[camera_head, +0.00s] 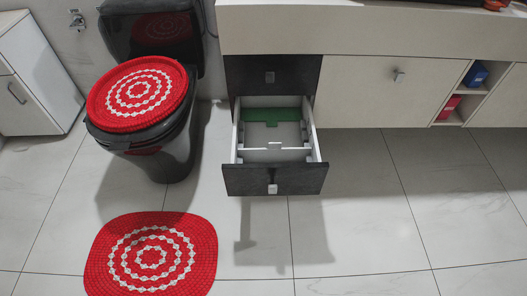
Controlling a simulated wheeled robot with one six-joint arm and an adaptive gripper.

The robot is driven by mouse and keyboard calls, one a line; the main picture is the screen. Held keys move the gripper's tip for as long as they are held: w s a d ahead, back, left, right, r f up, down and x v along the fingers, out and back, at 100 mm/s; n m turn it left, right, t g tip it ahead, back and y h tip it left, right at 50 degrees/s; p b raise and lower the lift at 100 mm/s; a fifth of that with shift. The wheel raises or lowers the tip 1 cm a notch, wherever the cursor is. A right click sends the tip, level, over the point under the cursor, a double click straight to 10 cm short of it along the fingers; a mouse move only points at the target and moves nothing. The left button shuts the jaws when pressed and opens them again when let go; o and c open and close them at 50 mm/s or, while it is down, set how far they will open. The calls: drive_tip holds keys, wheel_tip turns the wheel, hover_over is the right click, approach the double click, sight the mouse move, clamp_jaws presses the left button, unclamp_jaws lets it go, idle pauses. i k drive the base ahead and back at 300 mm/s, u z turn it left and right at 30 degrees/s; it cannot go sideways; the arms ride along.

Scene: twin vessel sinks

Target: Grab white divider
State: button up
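A dark-fronted drawer (297,182) stands pulled open under the counter, in the middle of the head view. A thin white divider (254,149) runs across the inside of the drawer, nearer its front. A green piece (290,114) lies across the back part of the drawer. Small grey shapes show between the green piece and the divider, too small to make out. My gripper is not in the picture, so its place relative to the divider cannot be seen.
A closed dark drawer (255,75) is above the open one. A black toilet with a red crocheted lid cover (110,93) stands to the left, and a red round mat (113,238) lies in front. Beige cabinets (355,95) are at right. The tiled floor (400,230) front right is clear.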

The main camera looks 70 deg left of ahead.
sight(274, 153)
drive_tip(key=u, duration=0.95)
drive_tip(key=i, duration=0.8)
drive_tip(key=u, duration=0.9)
